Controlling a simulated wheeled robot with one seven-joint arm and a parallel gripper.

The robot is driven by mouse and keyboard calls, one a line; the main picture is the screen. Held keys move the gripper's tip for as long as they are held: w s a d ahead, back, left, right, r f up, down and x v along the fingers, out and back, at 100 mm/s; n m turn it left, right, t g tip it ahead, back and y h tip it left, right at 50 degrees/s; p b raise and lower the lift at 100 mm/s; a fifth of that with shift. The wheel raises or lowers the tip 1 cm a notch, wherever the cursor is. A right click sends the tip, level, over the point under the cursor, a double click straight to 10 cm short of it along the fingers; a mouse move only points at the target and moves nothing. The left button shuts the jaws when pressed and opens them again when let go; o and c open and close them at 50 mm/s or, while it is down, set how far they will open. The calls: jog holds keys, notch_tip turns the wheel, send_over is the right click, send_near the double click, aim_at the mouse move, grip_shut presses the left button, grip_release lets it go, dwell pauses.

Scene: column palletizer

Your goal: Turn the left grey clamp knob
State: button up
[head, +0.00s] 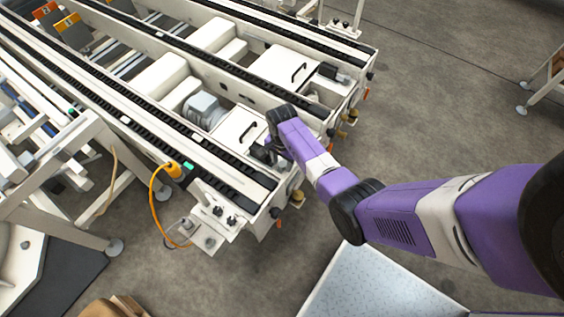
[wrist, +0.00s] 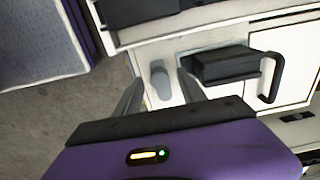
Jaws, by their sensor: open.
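In the wrist view a small grey rounded piece, which looks like a grey clamp knob (wrist: 160,82), stands against a white machine panel. My gripper (wrist: 161,75) is open, with one finger on each side of this knob; I see gaps on both sides. I cannot tell how deep the knob sits between the fingers or whether it is the left one. In the head view my gripper (head: 266,154) is at the near end of the conveyor, beside a white cover, and the arm and dark parts hide the knob there.
A black block (wrist: 226,63) sits close to the right finger, with a black handle (wrist: 277,78) beyond it. The white conveyor frame (head: 250,196) lies along the arm's left. An orange cable (head: 153,200) hangs at its side. Open floor (head: 430,130) lies to the right.

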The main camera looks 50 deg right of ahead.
jog(key=shift+f, duration=0.1)
grip_shut()
jog(key=shift+n, duration=0.3)
jog(key=n+p, duration=0.1)
jog(key=n, duration=0.2)
jog(key=shift+n, duration=0.3)
jog(key=n+p, duration=0.1)
jog(key=n, duration=0.3)
jog(key=shift+n, duration=0.3)
jog(key=n, duration=0.4)
jog(key=shift+p, duration=0.4)
jog(key=shift+n, duration=2.5)
